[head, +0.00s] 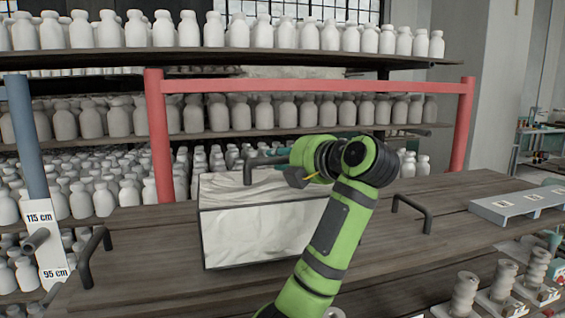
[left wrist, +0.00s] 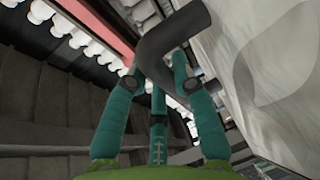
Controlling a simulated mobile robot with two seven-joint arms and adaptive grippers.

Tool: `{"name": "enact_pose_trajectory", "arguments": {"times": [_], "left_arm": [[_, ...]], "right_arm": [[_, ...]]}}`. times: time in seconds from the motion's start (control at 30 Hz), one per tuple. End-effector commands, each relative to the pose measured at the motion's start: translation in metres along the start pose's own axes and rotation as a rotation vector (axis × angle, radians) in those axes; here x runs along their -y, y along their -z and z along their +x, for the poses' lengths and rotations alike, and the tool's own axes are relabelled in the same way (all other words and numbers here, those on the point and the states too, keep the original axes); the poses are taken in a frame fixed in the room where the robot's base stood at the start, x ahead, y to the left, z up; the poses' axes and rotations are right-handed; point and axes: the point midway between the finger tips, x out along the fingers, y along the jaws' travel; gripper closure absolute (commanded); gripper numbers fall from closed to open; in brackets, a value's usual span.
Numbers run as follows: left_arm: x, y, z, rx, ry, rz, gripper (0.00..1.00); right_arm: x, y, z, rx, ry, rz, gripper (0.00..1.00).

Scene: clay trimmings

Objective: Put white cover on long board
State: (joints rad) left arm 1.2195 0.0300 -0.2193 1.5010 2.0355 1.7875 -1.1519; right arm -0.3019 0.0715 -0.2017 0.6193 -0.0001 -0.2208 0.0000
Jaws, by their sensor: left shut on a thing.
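The white cover (head: 255,232) is a box-like, creased white block with thin dark edges and a dark handle (head: 262,161) on top. It stands over the middle of the long brown board (head: 145,245); I cannot tell whether its lower edge touches the board. My left gripper (head: 288,166) is at the top of the cover, shut on its handle. In the left wrist view, the teal fingers (left wrist: 158,75) close around the dark handle tube (left wrist: 172,42), with the white cover (left wrist: 280,85) at the right. My green arm hides the cover's right end. My right gripper is not in view.
Dark handles rise from the board at left (head: 92,256) and right (head: 412,212). A red frame (head: 310,86) stands behind, before shelves of white bottles. A blue post (head: 24,130) with a height sign is at left. A grey tray (head: 490,210) and stacked clay pieces (head: 465,290) are at right.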

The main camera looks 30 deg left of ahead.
Motion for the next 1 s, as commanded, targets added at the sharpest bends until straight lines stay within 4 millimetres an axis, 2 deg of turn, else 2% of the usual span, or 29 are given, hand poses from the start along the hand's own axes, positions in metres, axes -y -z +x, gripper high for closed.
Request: {"name": "enact_pose_trajectory", "arguments": {"times": [0.03,0.2,0.57,0.6,0.63,1.0], "left_arm": [[0.004,0.001,0.002,-0.004,-0.002,0.003,1.0],[0.019,0.0,0.004,-0.002,-0.001,0.0,1.0],[0.025,-0.001,0.004,-0.001,0.0,-0.001,1.0],[0.024,-0.001,0.004,-0.002,0.001,-0.001,0.59],[0.024,-0.001,0.004,-0.002,0.001,0.0,0.51],[0.02,0.0,0.004,-0.003,0.0,-0.001,0.51]], "right_arm": [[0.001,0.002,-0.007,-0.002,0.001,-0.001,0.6],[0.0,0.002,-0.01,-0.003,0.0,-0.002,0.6],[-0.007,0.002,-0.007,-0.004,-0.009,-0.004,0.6],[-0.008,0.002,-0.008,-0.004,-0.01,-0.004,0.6],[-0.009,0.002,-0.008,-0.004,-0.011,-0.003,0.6],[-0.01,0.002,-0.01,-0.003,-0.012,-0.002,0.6]]}}
